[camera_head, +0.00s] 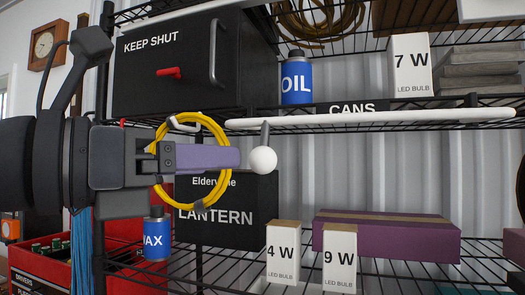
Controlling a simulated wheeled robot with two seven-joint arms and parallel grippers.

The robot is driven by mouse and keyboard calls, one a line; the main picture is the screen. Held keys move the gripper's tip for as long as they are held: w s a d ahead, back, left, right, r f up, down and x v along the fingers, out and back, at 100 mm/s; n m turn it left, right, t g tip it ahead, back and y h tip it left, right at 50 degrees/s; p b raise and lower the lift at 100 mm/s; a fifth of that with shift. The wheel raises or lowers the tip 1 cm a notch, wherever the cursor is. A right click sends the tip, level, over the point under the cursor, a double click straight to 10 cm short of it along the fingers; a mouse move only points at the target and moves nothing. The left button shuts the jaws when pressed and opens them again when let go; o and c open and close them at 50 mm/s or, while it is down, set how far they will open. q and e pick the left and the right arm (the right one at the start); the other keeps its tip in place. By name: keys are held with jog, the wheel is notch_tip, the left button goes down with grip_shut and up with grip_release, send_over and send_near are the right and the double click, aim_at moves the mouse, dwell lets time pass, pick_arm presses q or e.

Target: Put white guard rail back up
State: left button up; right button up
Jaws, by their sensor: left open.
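The white guard rail (400,117) runs nearly level along the front edge of the middle wire shelf. A short grey stem hangs below its left part, with a white ball knob (263,160) at the end. My left gripper (238,158) comes in from the left and points right, with its purple fingers seen side-on. It is open, and its tips appear just left of the knob. I cannot tell the depth gap between them. My right gripper is not in view.
A yellow cable coil (222,135) hangs by my left gripper. The middle shelf holds a black KEEP SHUT box (150,85), a blue OIL can (296,85) and a 7 W bulb box (409,65). Below are the LANTERN box (225,232), bulb boxes and a purple box (400,240).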

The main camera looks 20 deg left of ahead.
aim_at(251, 160)
pick_arm(q)
jog(key=p+x, duration=0.1)
jog(key=x, duration=0.5)
jog(key=shift+s+r, duration=0.1)
jog(key=shift+w+d, duration=0.4)
jog(key=shift+w, duration=0.1)
jog(key=c, duration=0.4)
grip_shut()
